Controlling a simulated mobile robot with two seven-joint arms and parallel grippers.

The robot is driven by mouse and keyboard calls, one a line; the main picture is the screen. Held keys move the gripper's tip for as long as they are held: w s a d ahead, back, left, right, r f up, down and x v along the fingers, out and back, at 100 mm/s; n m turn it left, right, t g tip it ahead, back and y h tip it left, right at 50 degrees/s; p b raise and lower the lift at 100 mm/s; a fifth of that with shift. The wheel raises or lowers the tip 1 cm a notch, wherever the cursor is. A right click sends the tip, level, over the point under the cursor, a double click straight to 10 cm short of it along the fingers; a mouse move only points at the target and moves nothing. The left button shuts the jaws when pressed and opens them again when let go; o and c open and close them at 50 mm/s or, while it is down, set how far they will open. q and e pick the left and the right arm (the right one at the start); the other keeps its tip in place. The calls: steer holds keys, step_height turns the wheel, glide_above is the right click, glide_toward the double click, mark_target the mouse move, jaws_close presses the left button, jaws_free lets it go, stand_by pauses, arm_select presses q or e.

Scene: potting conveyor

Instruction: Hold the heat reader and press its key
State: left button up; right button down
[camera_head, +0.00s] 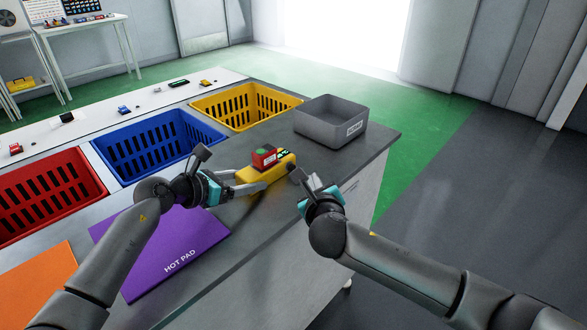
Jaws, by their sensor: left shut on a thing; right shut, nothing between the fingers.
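The heat reader appears to be the yellow hand-held device (266,173) above the grey worktop, near the middle of the view. A red block with a small green face (265,157) shows at its top. My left gripper (243,184) is shut on the yellow device at its left end. My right gripper (297,176) is shut and empty, close to the device's right end. I cannot tell whether it touches the device. The key is too small to make out.
A purple hot pad (190,258) lies below my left arm, with an orange pad (40,290) further left. Red (60,183), blue (155,143) and yellow (243,106) crates line the far side. A grey bin (320,128) stands at the worktop's far right corner.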

steer(key=shift+s+d, duration=0.75)
steer(key=shift+s, duration=0.05)
arm_select(q)
steer(key=o, duration=1.6)
steer(key=shift+c, duration=0.2)
